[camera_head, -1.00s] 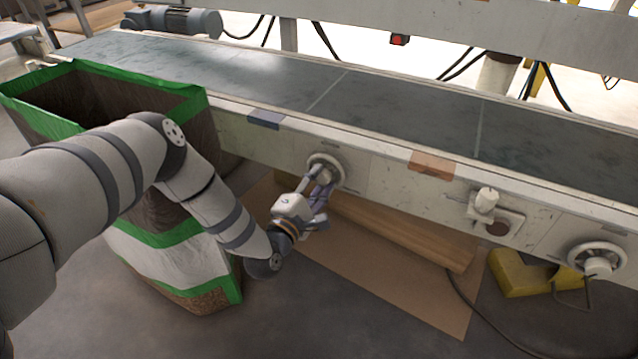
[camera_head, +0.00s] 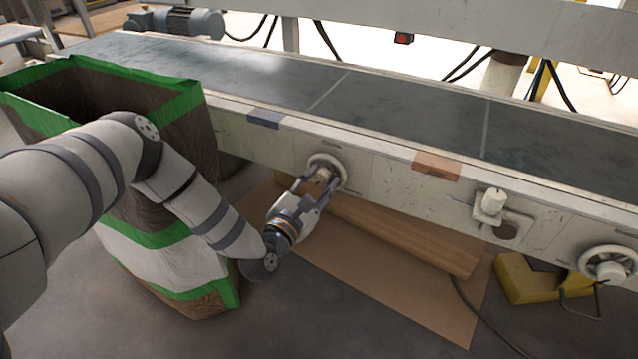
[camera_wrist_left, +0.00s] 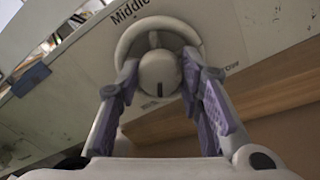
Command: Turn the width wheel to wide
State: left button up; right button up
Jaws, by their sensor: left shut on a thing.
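The width wheel (camera_head: 325,157) is a pale handwheel on the front panel of the conveyor. In the left wrist view its rim (camera_wrist_left: 160,22) surrounds a round hub (camera_wrist_left: 160,72) with a short dark mark near the hub's lower middle. "Middle" (camera_wrist_left: 130,12) is printed above the wheel; a partly hidden word ending in "row" is at right, and small lettering below is hard to read. My left gripper (camera_head: 322,177) is shut on the wheel's hub, one purple-padded finger on each side. My right gripper is not in view.
A second handwheel (camera_head: 608,263) and a white knob (camera_head: 490,203) are farther right on the panel. A brown-and-green pellet bag (camera_head: 150,255) stands left, close to my left arm. Wooden planks (camera_head: 400,235) and cardboard (camera_head: 400,300) lie beneath the conveyor.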

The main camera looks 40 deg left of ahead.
pick_arm(q)
jog(key=shift+d, duration=0.1)
dwell(0.4)
jog(key=o, duration=1.2)
jog(key=shift+c, duration=0.2)
jog(key=v, duration=1.2)
jog(key=shift+r, duration=0.1)
